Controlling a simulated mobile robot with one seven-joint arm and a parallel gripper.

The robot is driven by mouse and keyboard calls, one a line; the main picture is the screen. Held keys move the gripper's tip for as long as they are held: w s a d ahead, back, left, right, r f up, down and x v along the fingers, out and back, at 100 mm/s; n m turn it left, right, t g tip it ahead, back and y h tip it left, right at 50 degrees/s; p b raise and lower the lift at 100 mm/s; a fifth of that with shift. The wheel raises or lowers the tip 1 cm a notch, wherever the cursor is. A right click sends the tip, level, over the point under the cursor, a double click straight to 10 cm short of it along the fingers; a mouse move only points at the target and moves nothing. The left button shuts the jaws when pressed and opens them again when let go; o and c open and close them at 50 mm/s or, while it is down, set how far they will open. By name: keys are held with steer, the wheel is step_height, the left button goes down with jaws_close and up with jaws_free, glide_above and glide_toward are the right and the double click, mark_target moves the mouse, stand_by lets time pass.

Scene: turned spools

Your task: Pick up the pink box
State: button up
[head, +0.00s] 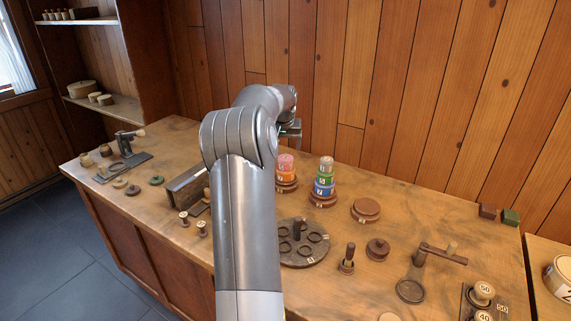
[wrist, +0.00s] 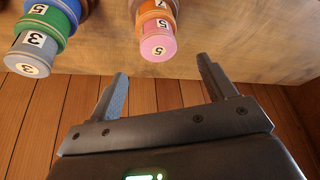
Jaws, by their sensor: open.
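The pink box (head: 286,161) is a small round pink piece with a number label. It sits on top of an orange piece (head: 286,176) in a stack on brown discs. In the wrist view the pink box (wrist: 158,47) lies just beyond the fingertips, between their lines. My gripper (wrist: 162,72) is open and empty, with a finger on either side. In the head view my gripper (head: 292,131) is partly hidden behind my arm, above and close to the stack.
A second stack with green (head: 325,179) and blue (head: 324,190) pieces stands close by on the right. A round tray with rings (head: 312,257) lies in front. A brown disc (head: 366,209) is farther right. The wooden wall (head: 360,80) rises close behind.

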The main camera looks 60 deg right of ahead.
mark_target(286, 158)
steer(key=x, duration=0.9)
steer(key=shift+s+d+r, duration=0.1)
steer(key=shift+d, duration=0.05)
steer(key=c, duration=1.1)
steer(key=shift+o, duration=0.2)
steer(key=shift+r, duration=0.1)
